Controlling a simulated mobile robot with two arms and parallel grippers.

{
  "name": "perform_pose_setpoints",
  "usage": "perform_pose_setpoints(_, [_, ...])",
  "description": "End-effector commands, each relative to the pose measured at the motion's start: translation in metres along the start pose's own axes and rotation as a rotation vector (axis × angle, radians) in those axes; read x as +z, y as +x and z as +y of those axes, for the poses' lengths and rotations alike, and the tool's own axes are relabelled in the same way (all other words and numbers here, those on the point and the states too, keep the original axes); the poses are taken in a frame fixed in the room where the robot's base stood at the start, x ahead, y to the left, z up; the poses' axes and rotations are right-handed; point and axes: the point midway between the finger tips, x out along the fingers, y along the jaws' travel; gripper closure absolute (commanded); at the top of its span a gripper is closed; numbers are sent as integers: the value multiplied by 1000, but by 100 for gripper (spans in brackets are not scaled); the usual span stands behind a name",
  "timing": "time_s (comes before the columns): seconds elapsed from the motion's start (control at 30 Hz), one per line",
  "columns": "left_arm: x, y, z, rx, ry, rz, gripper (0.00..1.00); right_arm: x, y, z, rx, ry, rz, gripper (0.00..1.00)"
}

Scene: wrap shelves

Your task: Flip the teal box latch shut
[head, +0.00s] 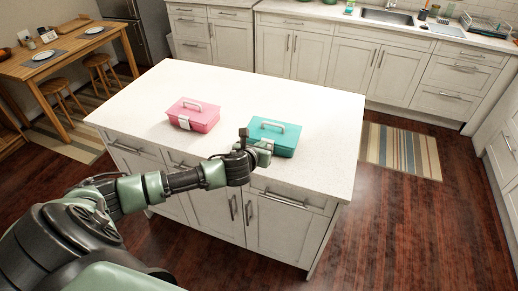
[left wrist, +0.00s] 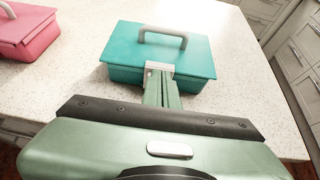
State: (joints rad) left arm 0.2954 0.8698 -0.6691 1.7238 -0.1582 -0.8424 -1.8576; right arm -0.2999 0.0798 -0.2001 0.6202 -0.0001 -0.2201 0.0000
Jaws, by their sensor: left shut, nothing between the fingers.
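The teal box (head: 283,139) stands with its lid down on the white island top, its grey handle upright. It also shows in the left wrist view (left wrist: 190,53). Its pale latch (left wrist: 158,68) is on the front face, partly hidden behind my fingers, so I cannot tell its angle. My left gripper (head: 264,150) is shut and empty, with its fingertips at the latch; it also shows in the left wrist view (left wrist: 161,84). Whether the tips touch the latch is unclear. My right gripper is not in view.
A pink box (head: 194,114) with a pale handle and front latch stands left of the teal box on the island (head: 150,92). Free countertop lies behind and to the right of the teal box. The island's front edge is just below my left gripper.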

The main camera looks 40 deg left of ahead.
Motion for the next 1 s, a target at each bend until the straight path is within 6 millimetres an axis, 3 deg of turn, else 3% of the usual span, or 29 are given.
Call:
perform_pose_setpoints(0.2, [-2,-36,0,-2,3,0,100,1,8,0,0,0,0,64])
perform_pose_setpoints(0.4, [-1,-57,0,-1,0,1,100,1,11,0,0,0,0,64])
perform_pose_setpoints(1.0, [-1,-60,0,-1,-3,1,100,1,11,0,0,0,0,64])
